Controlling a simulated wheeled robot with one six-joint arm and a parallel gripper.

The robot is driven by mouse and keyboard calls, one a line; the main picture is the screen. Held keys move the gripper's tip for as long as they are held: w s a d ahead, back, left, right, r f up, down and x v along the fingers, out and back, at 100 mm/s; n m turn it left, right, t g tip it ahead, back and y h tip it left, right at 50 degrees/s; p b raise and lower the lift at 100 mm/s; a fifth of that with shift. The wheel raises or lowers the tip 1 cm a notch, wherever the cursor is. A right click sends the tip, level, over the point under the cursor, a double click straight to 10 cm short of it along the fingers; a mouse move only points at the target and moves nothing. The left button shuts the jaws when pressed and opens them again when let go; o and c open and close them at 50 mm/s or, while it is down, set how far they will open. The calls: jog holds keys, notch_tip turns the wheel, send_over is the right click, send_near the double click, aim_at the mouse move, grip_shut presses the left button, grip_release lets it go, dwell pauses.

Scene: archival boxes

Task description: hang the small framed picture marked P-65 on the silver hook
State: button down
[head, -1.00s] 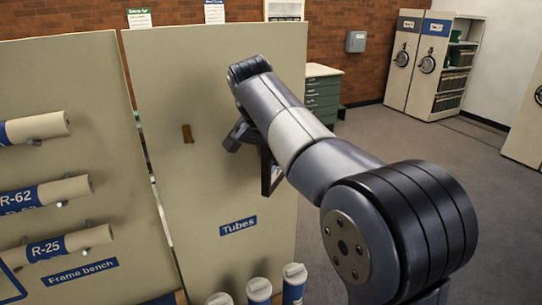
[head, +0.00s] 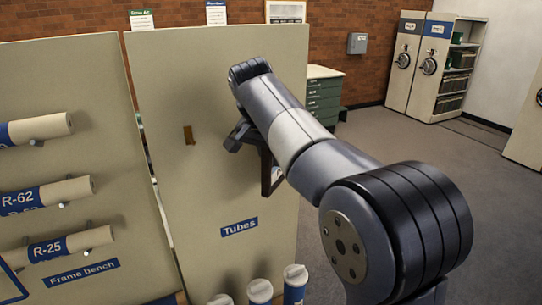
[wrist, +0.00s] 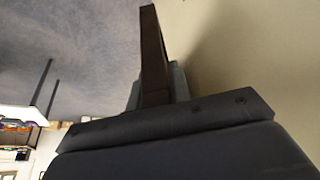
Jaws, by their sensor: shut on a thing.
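My gripper (head: 240,135) is near the tall beige panel (head: 215,185) in the head view, at the end of the arm. It is shut on a small dark brown framed picture (head: 266,172), which hangs below it, partly hidden by my arm. In the wrist view the frame's brown edge (wrist: 152,50) stands between the grey fingers, beside the beige panel surface. The mark on the picture cannot be read. No silver hook can be made out; my arm covers part of the panel. A small brown fitting (head: 189,135) is on the panel left of my gripper.
A panel at left holds several rolled tubes (head: 65,190) on pegs, above a "Frame bench" label (head: 82,272). More tubes (head: 260,291) stand upright below the "Tubes" label (head: 239,227). A green drawer cabinet (head: 323,95) stands behind. The floor at right is clear.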

jog(key=shift+w+a+f+b, duration=0.1)
jog(key=shift+f+b, duration=0.05)
jog(key=shift+f, duration=0.2)
jog(key=shift+w+a+f+b, duration=0.1)
jog(key=shift+f+b, duration=0.05)
jog(key=shift+f, duration=0.2)
dwell(0.6)
jog(key=c, duration=1.4)
grip_release()
jog(key=shift+w+f, duration=0.1)
jog(key=shift+c, duration=0.2)
jog(key=shift+o, duration=1.2)
jog(key=v, duration=1.1)
jog(key=shift+f, duration=0.15)
